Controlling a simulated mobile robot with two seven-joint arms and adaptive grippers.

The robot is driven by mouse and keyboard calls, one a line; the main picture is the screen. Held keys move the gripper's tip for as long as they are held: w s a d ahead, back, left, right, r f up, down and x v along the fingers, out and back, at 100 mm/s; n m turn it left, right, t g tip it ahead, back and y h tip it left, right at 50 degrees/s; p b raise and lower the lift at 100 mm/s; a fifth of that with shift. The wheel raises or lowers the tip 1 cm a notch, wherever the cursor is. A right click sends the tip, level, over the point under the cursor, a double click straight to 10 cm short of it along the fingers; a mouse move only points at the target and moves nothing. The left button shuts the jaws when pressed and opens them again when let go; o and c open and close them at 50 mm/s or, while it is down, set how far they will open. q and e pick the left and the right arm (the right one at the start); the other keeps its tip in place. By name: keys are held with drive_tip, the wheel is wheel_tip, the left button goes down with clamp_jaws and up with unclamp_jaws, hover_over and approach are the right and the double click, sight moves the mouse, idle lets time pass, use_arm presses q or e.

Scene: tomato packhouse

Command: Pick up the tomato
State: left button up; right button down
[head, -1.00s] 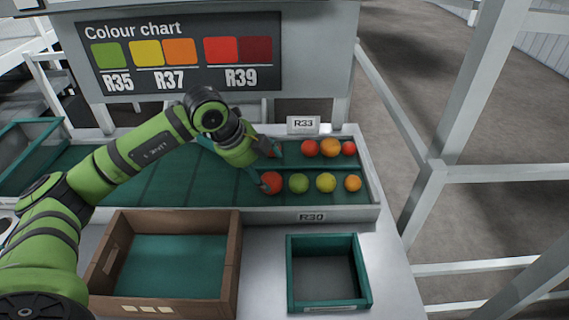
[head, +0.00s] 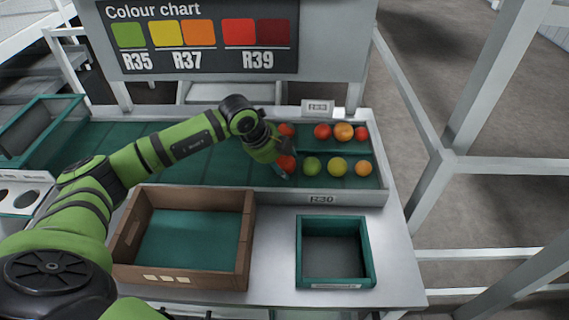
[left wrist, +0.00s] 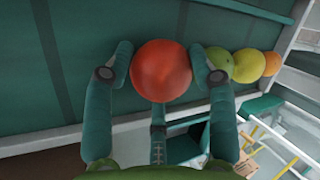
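A red tomato (left wrist: 161,70) sits between the fingers of my left gripper (left wrist: 160,68) in the left wrist view. The fingers lie against both its sides, and a further finger shows below it. The tomato fills the gap, so the gripper looks shut on it. In the head view the red tomato (head: 287,163) is at the left end of the front row, partly hidden by my left gripper (head: 284,168). It is at or just above the green tray; I cannot tell if it is clear of it. My right gripper is not in view.
Green (head: 312,166), yellow (head: 337,167) and orange (head: 363,168) tomatoes line up to its right. Several more stand in the back row by the R33 sign (head: 318,108). A brown crate (head: 245,240) and a small green crate (head: 368,255) stand in front.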

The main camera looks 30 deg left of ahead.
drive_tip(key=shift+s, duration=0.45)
use_arm(q)
drive_tip(key=shift+r, duration=0.1)
